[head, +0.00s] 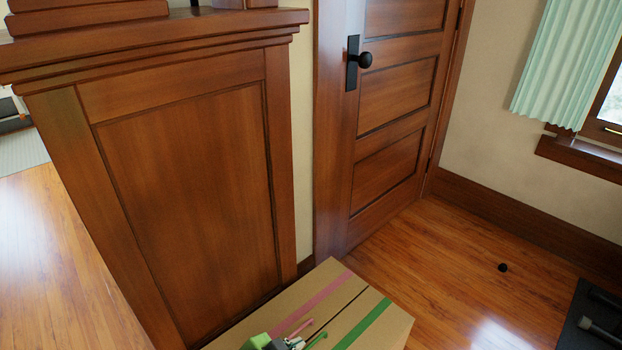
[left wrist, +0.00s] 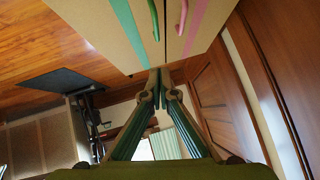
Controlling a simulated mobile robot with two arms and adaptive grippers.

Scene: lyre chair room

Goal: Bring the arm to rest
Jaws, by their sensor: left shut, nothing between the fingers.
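My left gripper (head: 288,343) shows at the bottom edge of the head view, over the cardboard box, mostly cut off by the frame. In the left wrist view its two fingers (left wrist: 160,78) come together at the tips, shut with nothing between them. The box (head: 391,327) has a pink stripe and a green stripe across its top. It also shows in the left wrist view (left wrist: 97,30), close to the fingertips; I cannot tell whether they touch it. A small pink hooked thing and a green one lie along the box top. My right gripper is not in view.
A wooden panelled half wall (head: 185,190) stands left of the box. A closed wooden door (head: 398,110) with a black knob is behind. A small dark round thing (head: 502,267) lies on the floor, and a dark mat (head: 592,318) is at the right edge. Open floor lies between.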

